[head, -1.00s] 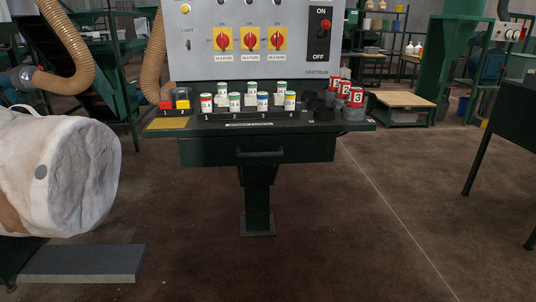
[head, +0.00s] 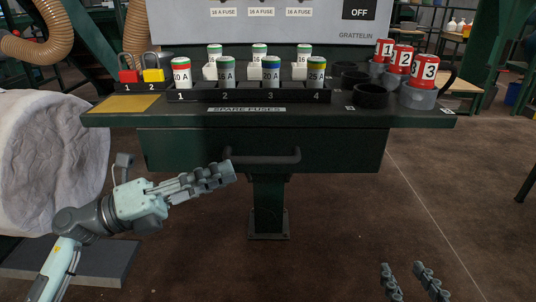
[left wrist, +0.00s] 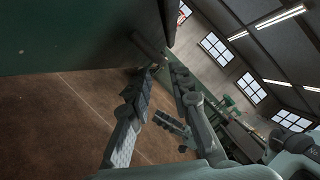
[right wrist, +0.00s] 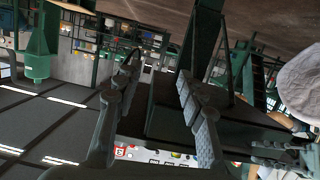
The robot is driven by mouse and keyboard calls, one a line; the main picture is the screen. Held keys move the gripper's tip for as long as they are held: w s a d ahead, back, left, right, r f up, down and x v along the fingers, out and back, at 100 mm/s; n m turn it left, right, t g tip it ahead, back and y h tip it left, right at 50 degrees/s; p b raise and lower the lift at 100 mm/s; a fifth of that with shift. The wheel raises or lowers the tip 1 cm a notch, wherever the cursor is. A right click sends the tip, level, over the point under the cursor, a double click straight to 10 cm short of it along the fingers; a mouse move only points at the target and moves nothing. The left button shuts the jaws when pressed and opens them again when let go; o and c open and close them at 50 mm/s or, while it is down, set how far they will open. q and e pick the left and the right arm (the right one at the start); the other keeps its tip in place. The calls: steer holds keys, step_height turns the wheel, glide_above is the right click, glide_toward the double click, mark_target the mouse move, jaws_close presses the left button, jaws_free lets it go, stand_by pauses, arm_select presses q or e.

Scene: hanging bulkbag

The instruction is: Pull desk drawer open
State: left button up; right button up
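The dark green desk drawer (head: 330,150) is closed under the desk top, with a dark bar handle (head: 275,158) across its front. My left gripper (head: 228,172) is just in front of the handle's left end. In the left wrist view its two fingers (left wrist: 163,72) are spread, with the drawer front (left wrist: 60,35) at the upper left and the handle (left wrist: 148,46) just beyond the fingertips. I cannot tell whether they touch. My right gripper (head: 402,267) is low at the bottom right, apart from the desk. The right wrist view shows its fingers (right wrist: 155,75) open and empty.
The desk top holds a rack of fuses (head: 250,95), padlocks (head: 140,75), black cups (head: 370,95) and red numbered tags (head: 400,58). A desk leg (head: 268,205) stands below the drawer. A white bulk bag (head: 60,150) is at the left. The floor at right is clear.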

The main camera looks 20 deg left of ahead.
mark_target(260, 160)
arm_select(q)
steer(key=shift+w+d+r, duration=0.15)
steer(key=shift+d+r, duration=0.05)
steer(key=shift+d, duration=0.05)
steer(key=p+x, duration=0.1)
steer(key=x, duration=0.6)
arm_select(e)
steer(key=s+d+f+g+h, duration=0.1)
steer(key=s+d+f+g, duration=0.1)
steer(key=f, duration=0.3)
steer(key=shift+d+g+h, duration=0.4)
steer(key=shift+d, duration=0.4)
arm_select(q)
steer(key=shift+f, duration=0.1)
steer(key=shift+c, duration=0.2)
jaws_close()
